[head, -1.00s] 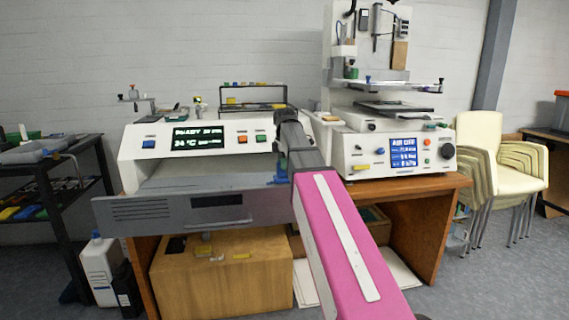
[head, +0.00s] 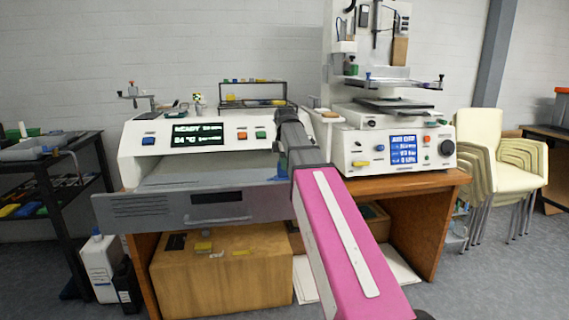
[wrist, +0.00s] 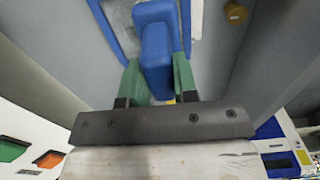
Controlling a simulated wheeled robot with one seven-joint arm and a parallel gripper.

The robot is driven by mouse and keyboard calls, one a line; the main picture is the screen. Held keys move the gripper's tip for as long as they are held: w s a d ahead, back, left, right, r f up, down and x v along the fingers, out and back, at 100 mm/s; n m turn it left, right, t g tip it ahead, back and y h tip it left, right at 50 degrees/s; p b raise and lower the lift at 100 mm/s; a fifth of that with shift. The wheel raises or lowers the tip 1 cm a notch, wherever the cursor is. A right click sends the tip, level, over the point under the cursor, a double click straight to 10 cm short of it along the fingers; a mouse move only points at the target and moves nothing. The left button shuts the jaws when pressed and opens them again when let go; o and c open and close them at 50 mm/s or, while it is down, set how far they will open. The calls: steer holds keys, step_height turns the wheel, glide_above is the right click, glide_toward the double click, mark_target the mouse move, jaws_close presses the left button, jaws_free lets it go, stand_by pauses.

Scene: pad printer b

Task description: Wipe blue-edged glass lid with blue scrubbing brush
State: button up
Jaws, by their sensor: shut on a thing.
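In the wrist view my gripper (wrist: 158,82) has its green fingers shut on the blue scrubbing brush (wrist: 155,45), one finger on each side. The blue-edged glass lid (wrist: 119,22) shows beyond the brush, with blue edges to its left and right and a pale pane between them. The brush hides part of the pane. I cannot tell whether the bristles touch the glass. A small blue patch (head: 283,162), probably the brush, shows left of my arm's end, above the grey front of the left machine.
The white machine (head: 135,145) with a "READY" display stands on the brown table (head: 435,190). The pad printer (head: 375,150) stands to its right. A black cart (head: 100,175) is at left and stacked cream chairs (head: 515,170) at right. Grey walls flank my gripper in the wrist view.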

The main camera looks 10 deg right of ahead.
steer(key=o, duration=0.3)
steer(key=shift+s, duration=0.1)
steer(key=c, duration=0.3)
steer(key=shift+w, duration=2.15)
steer(key=o, duration=0.3)
steer(key=c, duration=0.3)
steer(key=shift+s+f, duration=0.15)
steer(key=shift+s, duration=2.2)
